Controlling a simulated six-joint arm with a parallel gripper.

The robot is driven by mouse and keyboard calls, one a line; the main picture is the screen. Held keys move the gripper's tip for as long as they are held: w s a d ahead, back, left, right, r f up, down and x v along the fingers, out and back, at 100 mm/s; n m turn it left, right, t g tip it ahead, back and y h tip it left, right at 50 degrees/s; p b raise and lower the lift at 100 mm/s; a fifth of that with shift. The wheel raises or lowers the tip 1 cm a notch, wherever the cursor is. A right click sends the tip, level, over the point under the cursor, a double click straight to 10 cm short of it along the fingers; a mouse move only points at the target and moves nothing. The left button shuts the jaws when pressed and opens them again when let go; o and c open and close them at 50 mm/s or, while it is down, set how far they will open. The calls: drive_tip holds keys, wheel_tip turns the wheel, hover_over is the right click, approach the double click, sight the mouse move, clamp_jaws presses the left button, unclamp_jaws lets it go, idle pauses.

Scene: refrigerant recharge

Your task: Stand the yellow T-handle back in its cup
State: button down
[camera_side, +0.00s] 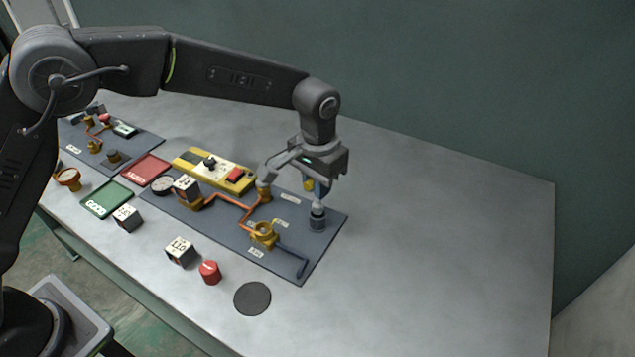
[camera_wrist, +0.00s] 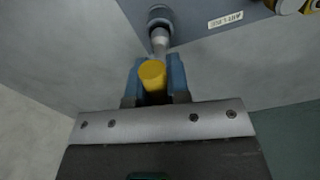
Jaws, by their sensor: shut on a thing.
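The yellow T-handle (camera_wrist: 152,74) sits between the blue fingers of my gripper (camera_wrist: 157,86) in the wrist view, its rounded yellow end facing the camera. In the side view a bit of the yellow handle (camera_side: 309,185) shows beside the fingers of my gripper (camera_side: 318,188), which are shut on it. A dark round cup (camera_side: 317,222) stands on the right part of the dark mat, just below my gripper. In the wrist view the cup (camera_wrist: 158,14) lies beyond a pale grey shaft. I cannot tell whether the shaft's lower end is inside the cup.
Lettered cubes (camera_side: 180,252), a red cap (camera_side: 210,271) and a black disc (camera_side: 252,298) lie in front. The table's right side is clear.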

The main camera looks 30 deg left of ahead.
sight(318, 204)
drive_tip(key=shift+f, duration=1.9)
drive_tip(key=c, duration=0.7)
unclamp_jaws()
drive_tip(key=shift+r, duration=3.55)
